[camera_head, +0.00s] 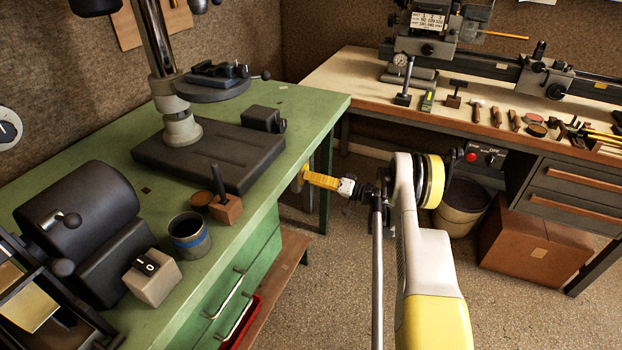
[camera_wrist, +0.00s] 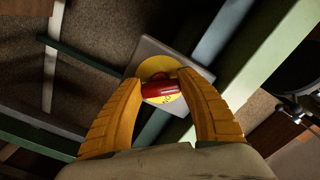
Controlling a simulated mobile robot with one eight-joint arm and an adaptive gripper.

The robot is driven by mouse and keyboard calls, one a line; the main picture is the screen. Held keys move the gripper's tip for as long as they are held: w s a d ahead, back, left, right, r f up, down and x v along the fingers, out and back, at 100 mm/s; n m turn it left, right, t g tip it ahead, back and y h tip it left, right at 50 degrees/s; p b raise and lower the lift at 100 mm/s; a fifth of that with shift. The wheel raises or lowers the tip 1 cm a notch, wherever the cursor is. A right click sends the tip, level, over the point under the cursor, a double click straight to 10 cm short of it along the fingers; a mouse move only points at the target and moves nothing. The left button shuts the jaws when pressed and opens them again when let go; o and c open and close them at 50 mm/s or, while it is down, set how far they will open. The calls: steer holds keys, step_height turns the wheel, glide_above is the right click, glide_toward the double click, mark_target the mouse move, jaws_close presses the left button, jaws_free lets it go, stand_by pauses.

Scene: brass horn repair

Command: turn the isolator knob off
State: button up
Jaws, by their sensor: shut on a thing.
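The isolator knob (camera_wrist: 158,89) is a red bar-shaped handle on a round yellow disc (camera_wrist: 158,66), mounted on a grey square plate (camera_wrist: 148,46). In the wrist view the two orange-yellow fingers of my gripper (camera_wrist: 161,86) close in on the knob from left and right, with the red handle between their tips. The gripper is shut on it. In the head view my gripper (camera_head: 306,173) reaches left to the end of the green bench, below its top. The knob is mostly hidden there by the fingers. I cannot read any position marks on the disc.
The green bench (camera_head: 318,107) carries a drill-press base (camera_head: 205,155), a mug (camera_head: 189,236) and a box with a rocker switch (camera_head: 151,277). A wooden bench (camera_head: 335,72) with hand tools stands behind. A control box with a red button (camera_head: 472,157) and a bin (camera_head: 463,207) are right of my arm.

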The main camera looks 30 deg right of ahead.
steer(key=shift+n, duration=0.7)
steer(key=o, duration=1.2)
steer(key=shift+c, duration=0.2)
steer(key=v, duration=1.2)
